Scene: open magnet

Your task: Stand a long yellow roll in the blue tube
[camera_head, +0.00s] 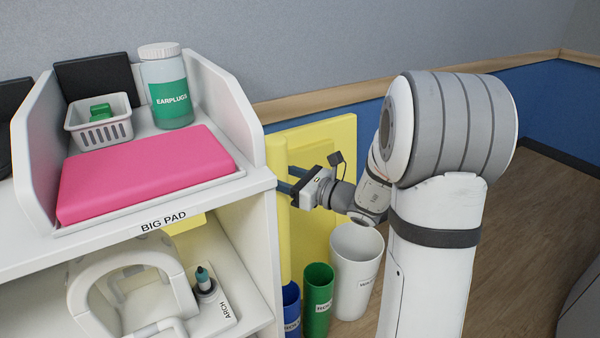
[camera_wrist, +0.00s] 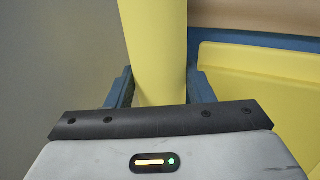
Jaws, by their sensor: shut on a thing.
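The long yellow roll (camera_head: 283,235) stands about upright beside the cabinet's right side in the head view. My gripper (camera_head: 287,182) is shut on its upper part. In the wrist view the roll (camera_wrist: 155,50) passes between the two blue fingers of my gripper (camera_wrist: 155,88). The blue tube (camera_head: 291,312) stands low beside the cabinet, partly hidden by it. The roll's lower end meets the tube's mouth in the picture; I cannot tell how deep it is inside.
A green tube (camera_head: 318,300) and a white bin (camera_head: 357,268) stand right of the blue tube. Yellow panels (camera_head: 335,150) lean on the wall behind. The white cabinet (camera_head: 262,190), carrying a pink pad (camera_head: 145,175) and an earplug bottle (camera_head: 167,90), is close on the left.

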